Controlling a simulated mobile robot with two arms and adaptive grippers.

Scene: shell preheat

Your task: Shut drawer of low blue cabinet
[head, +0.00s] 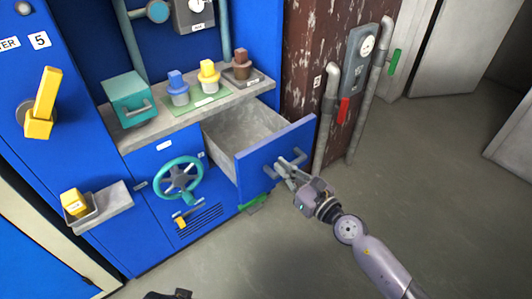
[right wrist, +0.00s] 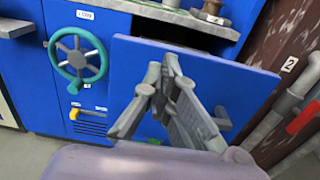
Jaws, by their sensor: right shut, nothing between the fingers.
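The drawer of the low blue cabinet (head: 222,217) stands pulled out, and its grey inside is visible and looks empty. Its blue front panel (head: 262,168) faces my right arm and carries a grey bar handle (head: 299,157). My right gripper (head: 281,166) is shut and empty, with its fingertips at the handle. In the right wrist view the fingers (right wrist: 168,75) cover much of the handle against the drawer front (right wrist: 250,88); contact is hard to tell. A dark piece at the bottom edge of the head view may be my left gripper (head: 168,295).
A grey counter (head: 150,131) above the drawer holds a teal box (head: 130,98) and several plugs. A teal handwheel (head: 178,177) is left of the drawer. Pipes with a red lever (head: 343,110) stand to the right. The floor (head: 440,190) at right is clear.

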